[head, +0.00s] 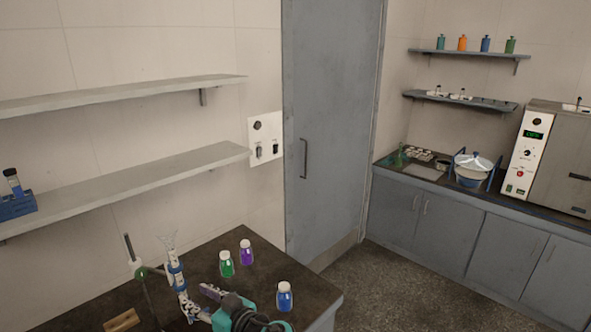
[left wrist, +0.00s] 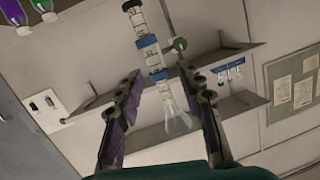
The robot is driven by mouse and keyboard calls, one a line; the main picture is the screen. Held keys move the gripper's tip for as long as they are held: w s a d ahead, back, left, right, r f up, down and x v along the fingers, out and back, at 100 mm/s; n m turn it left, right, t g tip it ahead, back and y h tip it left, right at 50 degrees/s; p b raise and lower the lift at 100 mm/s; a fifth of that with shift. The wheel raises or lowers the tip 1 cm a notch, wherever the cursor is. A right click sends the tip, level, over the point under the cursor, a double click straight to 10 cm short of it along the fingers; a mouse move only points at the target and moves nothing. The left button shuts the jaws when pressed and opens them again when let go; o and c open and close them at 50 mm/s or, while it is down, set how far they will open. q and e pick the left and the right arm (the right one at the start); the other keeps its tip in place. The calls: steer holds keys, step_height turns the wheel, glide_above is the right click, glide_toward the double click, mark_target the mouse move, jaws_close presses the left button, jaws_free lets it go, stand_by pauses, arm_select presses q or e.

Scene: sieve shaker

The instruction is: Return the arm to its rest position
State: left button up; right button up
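My left gripper (head: 205,303) is at the bottom of the head view, low over the dark bench. In the left wrist view its two fingers (left wrist: 160,75) are spread apart with nothing clamped between them. A slim stack of clear sections with blue bands (head: 175,275) stands tilted in the picture beside the fingers. It also shows between the fingers in the left wrist view (left wrist: 150,58), with a clear flared funnel end. I cannot tell whether it is within the fingers' reach or just past them. My right gripper is in neither view.
On the bench (head: 215,255) stand a green bottle (head: 227,265), a purple bottle (head: 246,252) and a blue bottle (head: 284,297) close to my gripper. A stand rod (head: 129,248) rises left of the stack. Shelves (head: 130,175) are on the wall; open floor lies right.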

arm_select(q)
steer(key=s+a+f+m+g+h+b, duration=0.1)
steer(key=s+a+f+m+h+b, duration=0.15)
steer(key=s+f+h, duration=0.35)
steer(key=s+d+f+m+h+b, duration=0.3)
steer(key=s+d+f+m+h, duration=0.4)
steer(key=s+d+f, duration=0.1)
steer(key=s+d, duration=0.1)
steer(key=d, duration=0.1)
steer(key=shift+d+f+h, duration=0.3)
steer(key=shift+d+f, duration=0.05)
steer(key=shift+m, duration=0.25)
